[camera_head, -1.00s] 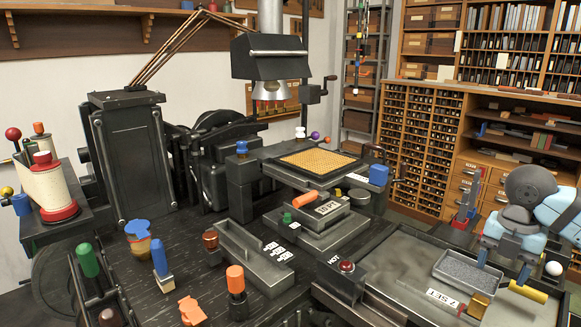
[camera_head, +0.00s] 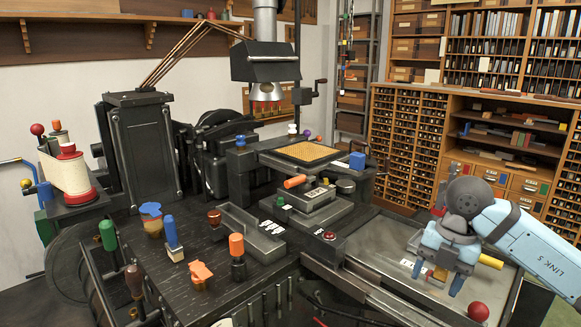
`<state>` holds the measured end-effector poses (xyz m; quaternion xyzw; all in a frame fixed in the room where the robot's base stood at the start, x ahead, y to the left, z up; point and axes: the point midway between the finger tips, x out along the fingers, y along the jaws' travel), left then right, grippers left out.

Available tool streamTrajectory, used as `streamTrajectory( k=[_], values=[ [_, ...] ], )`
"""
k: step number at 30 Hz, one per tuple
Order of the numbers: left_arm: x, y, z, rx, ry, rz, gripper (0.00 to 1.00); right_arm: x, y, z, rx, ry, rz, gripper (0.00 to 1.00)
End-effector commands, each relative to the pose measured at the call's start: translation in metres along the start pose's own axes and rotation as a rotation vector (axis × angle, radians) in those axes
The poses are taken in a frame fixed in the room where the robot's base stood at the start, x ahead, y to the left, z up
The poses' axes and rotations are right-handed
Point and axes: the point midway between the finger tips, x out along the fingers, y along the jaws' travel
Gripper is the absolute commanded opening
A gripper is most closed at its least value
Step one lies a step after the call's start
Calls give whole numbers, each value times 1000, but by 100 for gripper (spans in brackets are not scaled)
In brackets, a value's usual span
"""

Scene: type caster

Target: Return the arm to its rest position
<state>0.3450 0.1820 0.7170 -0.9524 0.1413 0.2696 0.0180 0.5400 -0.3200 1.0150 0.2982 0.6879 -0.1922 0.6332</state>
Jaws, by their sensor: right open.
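My right gripper (camera_head: 437,277) is open, with its two blue fingers pointing down over the tray at the lower right. Nothing shows held between the fingers. My light blue right forearm (camera_head: 535,250) comes in from the right edge. Below and behind the gripper, the grey tray (camera_head: 370,250) holds a small brass block (camera_head: 440,274), partly hidden by the fingers, and a white label. A yellow cylinder (camera_head: 490,262) shows just right of the gripper. My left gripper is not in view.
A red ball (camera_head: 478,312) is in front of the gripper, near the tray's front edge. A black press bed with an orange grid plate (camera_head: 308,153) stands left of the tray. The dark bench (camera_head: 205,240) carries several handled tools. A wooden type cabinet (camera_head: 400,140) stands behind.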

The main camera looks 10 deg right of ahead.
Motion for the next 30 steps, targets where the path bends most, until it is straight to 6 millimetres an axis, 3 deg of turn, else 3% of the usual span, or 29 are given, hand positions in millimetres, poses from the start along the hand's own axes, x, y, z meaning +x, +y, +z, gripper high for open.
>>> streamTrajectory(
  k=[3,11,15,23,27,30],
  values=[
    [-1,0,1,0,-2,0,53,7,31,-26,-63,44,36,63],
    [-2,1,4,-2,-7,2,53,16,90,-84,-191,136,109,63],
    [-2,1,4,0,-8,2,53,43,92,-110,-275,305,237,63],
    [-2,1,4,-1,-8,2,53,71,95,-165,-353,648,620,63],
    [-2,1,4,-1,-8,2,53,77,92,-187,-267,826,943,63],
    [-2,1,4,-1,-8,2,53,79,87,-185,-104,893,1200,63]
  ],
)
